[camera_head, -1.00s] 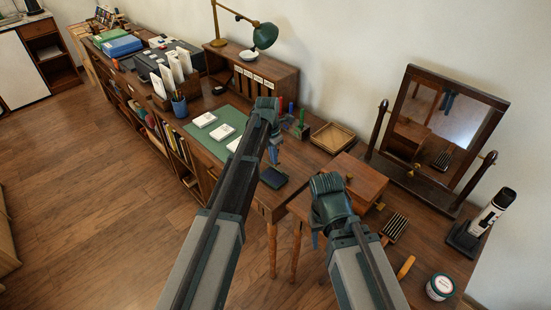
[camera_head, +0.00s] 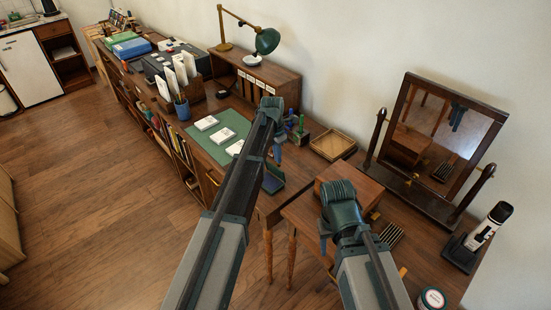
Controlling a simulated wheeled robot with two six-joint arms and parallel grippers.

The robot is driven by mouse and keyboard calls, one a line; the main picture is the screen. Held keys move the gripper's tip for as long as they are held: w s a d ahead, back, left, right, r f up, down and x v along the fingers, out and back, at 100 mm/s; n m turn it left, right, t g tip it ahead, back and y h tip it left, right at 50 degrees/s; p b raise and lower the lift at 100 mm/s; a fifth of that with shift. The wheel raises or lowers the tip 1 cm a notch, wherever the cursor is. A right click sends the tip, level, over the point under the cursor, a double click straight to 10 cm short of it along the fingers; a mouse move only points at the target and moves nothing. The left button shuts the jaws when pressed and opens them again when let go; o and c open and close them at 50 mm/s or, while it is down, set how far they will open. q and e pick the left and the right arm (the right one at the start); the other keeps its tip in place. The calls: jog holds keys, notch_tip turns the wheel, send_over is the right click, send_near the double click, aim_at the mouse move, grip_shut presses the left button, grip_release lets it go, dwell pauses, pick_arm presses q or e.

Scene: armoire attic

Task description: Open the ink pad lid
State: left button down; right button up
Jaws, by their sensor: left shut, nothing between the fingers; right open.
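The ink pad (camera_head: 272,183) is a small dark green-blue case at the front edge of the desk, left of the wooden box. My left arm covers its left part, and I cannot tell from this view how far its lid is raised. My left gripper (camera_head: 277,153) is shut and empty, pointing down just above the far side of the pad. I cannot tell whether it touches the pad. My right gripper (camera_head: 324,244) is open and empty, in front of the wooden box and to the right of the pad.
The wooden box (camera_head: 357,189) stands right of the pad, with an empty tray (camera_head: 333,145) behind it. Stamps (camera_head: 295,127) stand behind the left gripper. A green mat (camera_head: 211,146) with white cards lies left. A mirror (camera_head: 440,130) stands at the right.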

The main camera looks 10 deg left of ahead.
pick_arm(q)
jog(key=shift+w+d+f, duration=0.1)
jog(key=shift+w+d, duration=0.25)
jog(key=shift+w, duration=0.15)
pick_arm(e)
jog(key=shift+f, duration=0.15)
jog(key=shift+r, duration=0.2)
pick_arm(q)
jog(key=shift+r+p, duration=0.7)
jog(key=shift+r, duration=0.1)
pick_arm(e)
jog(key=shift+r, duration=0.65)
pick_arm(q)
jog(key=shift+w+r, duration=0.1)
